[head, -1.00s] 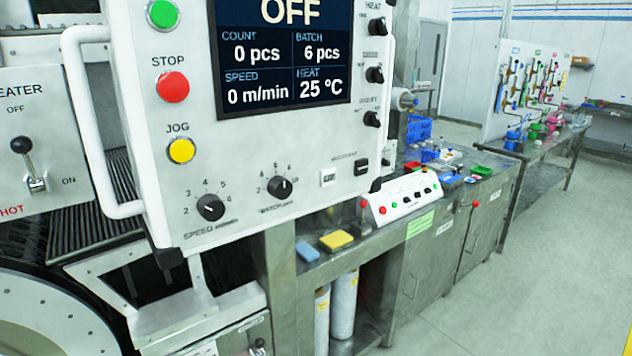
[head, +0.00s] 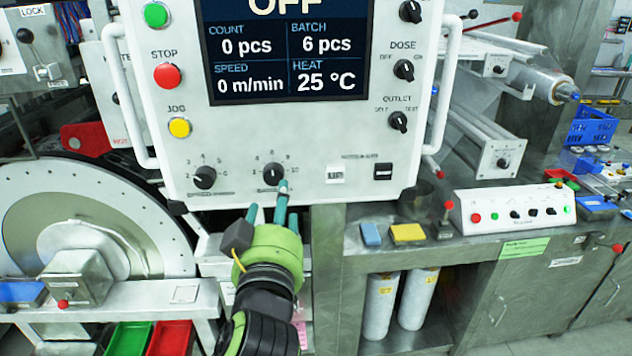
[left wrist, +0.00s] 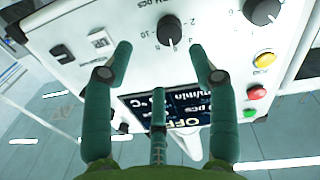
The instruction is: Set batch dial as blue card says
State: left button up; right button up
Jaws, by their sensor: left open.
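The batch dial (head: 273,174) is a black knob low on the white control panel, and the screen (head: 288,50) reads BATCH 6 pcs. My left gripper (head: 268,203), with teal fingers and a green body, is open and empty just below and in front of the dial. In the left wrist view, the batch dial (left wrist: 170,31) shows ahead of the gap between the spread fingers (left wrist: 160,55). I cannot tell whether they touch it. I see no card that I can make out as the blue card. My right gripper is not in view.
The speed dial (head: 204,177) is left of the batch dial, and a black switch (head: 383,171) is to its right. White handles (head: 137,95) flank the panel. A blue block (head: 371,234) and a yellow block (head: 407,233) lie on the ledge at right.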

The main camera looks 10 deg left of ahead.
aim_at(273, 181)
pick_arm(q)
jog(key=w+a, duration=0.1)
jog(key=w+a+p, duration=0.1)
jog(key=w, duration=0.1)
jog(key=w+a+p, duration=0.1)
jog(key=shift+w+r, duration=0.2)
jog(key=shift+p+x, duration=0.6)
jog(key=shift+x, duration=0.3)
jog(key=shift+w+d+f, duration=0.1)
jog(key=shift+w+d, duration=0.1)
jog(key=shift+d, duration=0.15)
jog(key=shift+w+f, duration=0.1)
jog(key=c, duration=1.1)
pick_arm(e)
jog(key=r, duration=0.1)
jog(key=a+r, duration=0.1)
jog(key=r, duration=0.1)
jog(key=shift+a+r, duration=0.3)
